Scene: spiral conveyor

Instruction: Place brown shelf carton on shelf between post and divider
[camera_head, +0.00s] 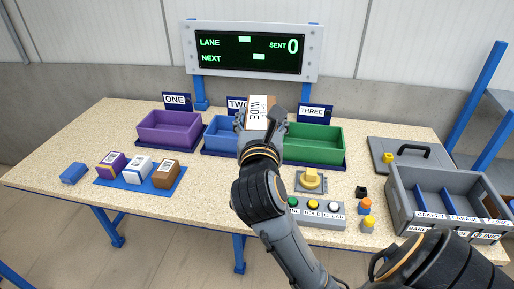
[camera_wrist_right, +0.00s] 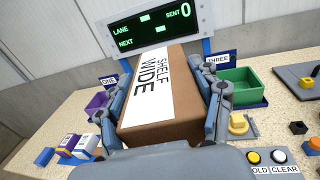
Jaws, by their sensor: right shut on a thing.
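A brown carton (camera_wrist_right: 165,95) with a white label reading "SHELF WIDE" fills the middle of the right wrist view. My right gripper (camera_wrist_right: 170,108) is shut on it, one finger on each side. In the head view the carton (camera_head: 259,104) shows partly behind my right gripper (camera_head: 262,122), held in front of the blue bin and the sign. A blue-post rack with grey shelves (camera_head: 497,105) stands at the far right edge of the head view, mostly cut off. I cannot make out a divider on it. My left gripper is not in view.
Purple (camera_head: 168,128), blue (camera_head: 221,132) and green (camera_head: 315,140) bins stand at the table's back. Small purple, white and brown cartons sit on a blue mat (camera_head: 127,183) at left. A button box (camera_head: 316,212) and grey divided crate (camera_head: 450,218) stand at right.

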